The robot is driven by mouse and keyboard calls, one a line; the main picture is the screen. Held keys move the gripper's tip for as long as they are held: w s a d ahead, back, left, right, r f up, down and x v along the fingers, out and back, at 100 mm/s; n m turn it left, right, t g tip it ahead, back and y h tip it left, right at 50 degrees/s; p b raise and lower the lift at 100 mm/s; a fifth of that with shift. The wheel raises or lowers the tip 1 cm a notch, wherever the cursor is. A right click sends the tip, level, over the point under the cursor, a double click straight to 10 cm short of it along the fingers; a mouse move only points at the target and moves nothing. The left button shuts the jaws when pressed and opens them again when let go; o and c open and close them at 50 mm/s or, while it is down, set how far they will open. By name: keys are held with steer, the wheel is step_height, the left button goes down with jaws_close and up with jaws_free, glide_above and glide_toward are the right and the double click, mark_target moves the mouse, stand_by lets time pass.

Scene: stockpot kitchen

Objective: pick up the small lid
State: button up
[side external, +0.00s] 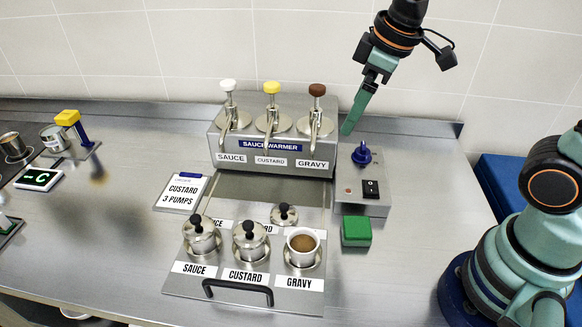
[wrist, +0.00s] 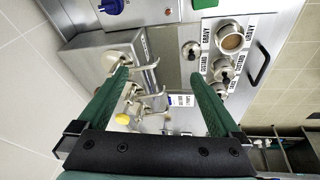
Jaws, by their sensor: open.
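The small lid (side external: 285,214), silver with a black knob, lies flat on the metal tray behind the open gravy cup. It also shows in the wrist view (wrist: 190,50), beyond the fingertips. The gravy cup (side external: 302,250) holds brown liquid and has no lid on it. The sauce pot (side external: 199,238) and custard pot (side external: 250,245) each wear a similar black-knobbed lid. My gripper (side external: 348,130) is high at the right end of the sauce warmer, well away from the lid. In the wrist view its fingers (wrist: 160,77) are wide apart with nothing held.
The sauce warmer (side external: 273,162) with several tall pumps stands behind the tray. A control box (side external: 362,195) with a blue knob and a green block (side external: 356,230) sit right of the tray. A custard order card (side external: 183,192) lies left. The front right counter is clear.

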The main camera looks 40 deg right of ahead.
steer(key=w+a+f+n+g, duration=0.2)
steer(key=w+a+f+n, duration=0.2)
steer(key=a+n, duration=0.2)
steer(key=n+g, duration=0.2)
steer(key=n, duration=0.4)
glide_above(285, 206)
step_height(285, 206, down, 7)
steer(key=shift+h, duration=0.3)
step_height(285, 206, down, 6)
steer(key=shift+s+a+f, duration=0.1)
steer(key=shift+a, duration=0.05)
steer(key=shift+w+f, duration=0.2)
steer(key=shift+f, duration=2.6)
jaws_close()
steer(key=shift+s, duration=0.1)
